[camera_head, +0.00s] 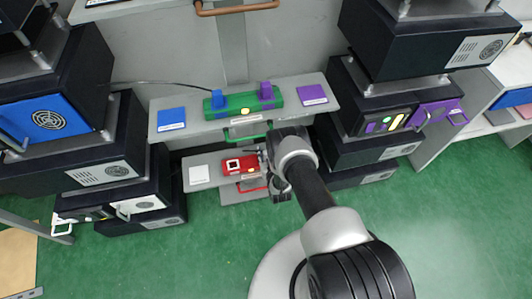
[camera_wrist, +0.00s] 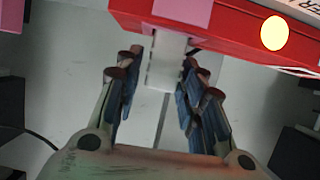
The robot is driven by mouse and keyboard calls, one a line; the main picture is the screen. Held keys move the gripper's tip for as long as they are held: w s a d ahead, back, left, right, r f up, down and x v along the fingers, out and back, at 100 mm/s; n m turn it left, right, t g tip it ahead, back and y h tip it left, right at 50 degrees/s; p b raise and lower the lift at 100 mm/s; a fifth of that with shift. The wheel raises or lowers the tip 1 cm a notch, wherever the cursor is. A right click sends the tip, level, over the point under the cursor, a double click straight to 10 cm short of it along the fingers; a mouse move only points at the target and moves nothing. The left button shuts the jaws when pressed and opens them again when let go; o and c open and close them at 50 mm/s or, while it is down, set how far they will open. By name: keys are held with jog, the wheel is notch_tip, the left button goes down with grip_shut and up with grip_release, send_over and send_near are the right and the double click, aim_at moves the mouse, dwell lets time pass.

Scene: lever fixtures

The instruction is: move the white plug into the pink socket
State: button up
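The red socket box (camera_head: 240,172) sits on the lower grey shelf. A white-framed socket (camera_head: 232,164) is near its left end, with no plug visible in it. The wrist view shows the red box (camera_wrist: 235,25) along the top, with the pink socket (camera_wrist: 180,12) at its upper edge. The white plug (camera_wrist: 166,65) is right by the pink socket, between my fingers; I cannot tell how deep it sits. My gripper (camera_wrist: 160,65) is open around the plug, with a gap on the left side. In the head view my wrist hides the box's right end.
Above is a shelf with a green box (camera_head: 243,101) holding blue and purple plugs, between a blue card (camera_head: 171,118) and a purple card (camera_head: 313,94). A white card (camera_head: 199,174) lies left of the red box. Dark cabinets flank both sides. Green floor is open in front.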

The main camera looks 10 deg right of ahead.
jog(key=shift+o, duration=0.5)
jog(key=shift+r, duration=0.15)
jog(key=p+v, duration=0.5)
jog(key=v, duration=0.7)
